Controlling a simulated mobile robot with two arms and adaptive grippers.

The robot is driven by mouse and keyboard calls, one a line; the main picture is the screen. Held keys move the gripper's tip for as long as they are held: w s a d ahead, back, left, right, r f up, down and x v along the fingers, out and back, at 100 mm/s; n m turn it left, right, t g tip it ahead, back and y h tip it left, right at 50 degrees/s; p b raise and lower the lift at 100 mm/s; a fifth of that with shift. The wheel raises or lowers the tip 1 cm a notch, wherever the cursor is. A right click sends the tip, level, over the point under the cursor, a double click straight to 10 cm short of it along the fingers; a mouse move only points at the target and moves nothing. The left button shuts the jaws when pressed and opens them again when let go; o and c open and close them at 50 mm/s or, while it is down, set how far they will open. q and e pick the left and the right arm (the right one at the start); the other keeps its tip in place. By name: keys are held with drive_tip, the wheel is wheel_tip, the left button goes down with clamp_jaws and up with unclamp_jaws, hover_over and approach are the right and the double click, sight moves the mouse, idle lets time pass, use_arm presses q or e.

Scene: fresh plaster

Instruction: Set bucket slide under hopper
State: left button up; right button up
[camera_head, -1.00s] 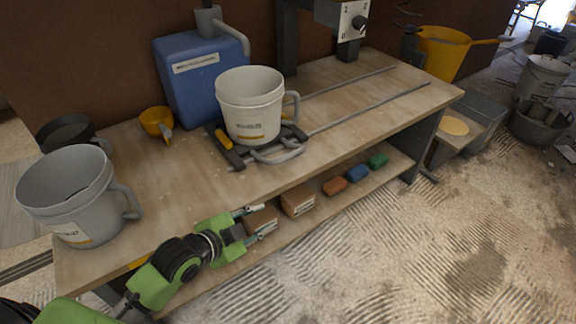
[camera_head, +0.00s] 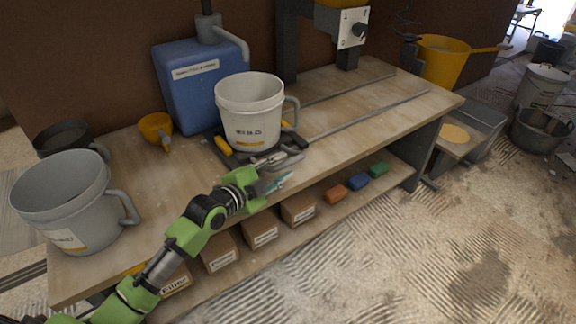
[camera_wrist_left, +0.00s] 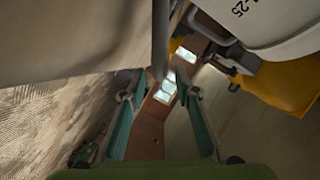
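The white bucket (camera_head: 250,108) stands upright on the dark slide (camera_head: 228,152) on the bench. The slide has yellow clips beside the bucket and a grey bar handle (camera_head: 290,158) at its front. Two thin rails (camera_head: 372,115) run right from it toward the dark stand. The yellow hopper (camera_head: 342,3) shows only its lower edge at the top of the head view. My left gripper (camera_head: 273,172) is at the handle. In the left wrist view its fingers (camera_wrist_left: 160,100) are apart, with a grey bar (camera_wrist_left: 160,42) just ahead between them; contact cannot be told. My right gripper is out of view.
A large grey bucket (camera_head: 75,200) stands at the bench's left end. A blue container (camera_head: 200,85) and a yellow scoop (camera_head: 156,128) are behind. Boxes (camera_head: 260,230) and coloured blocks (camera_head: 355,180) lie on the lower shelf. The bench between the rails is clear.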

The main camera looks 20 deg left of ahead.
use_arm(q)
drive_tip(key=shift+x, duration=1.8)
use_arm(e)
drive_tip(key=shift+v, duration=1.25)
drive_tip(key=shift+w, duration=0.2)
use_arm(q)
clamp_jaws()
drive_tip(key=shift+d, duration=0.1)
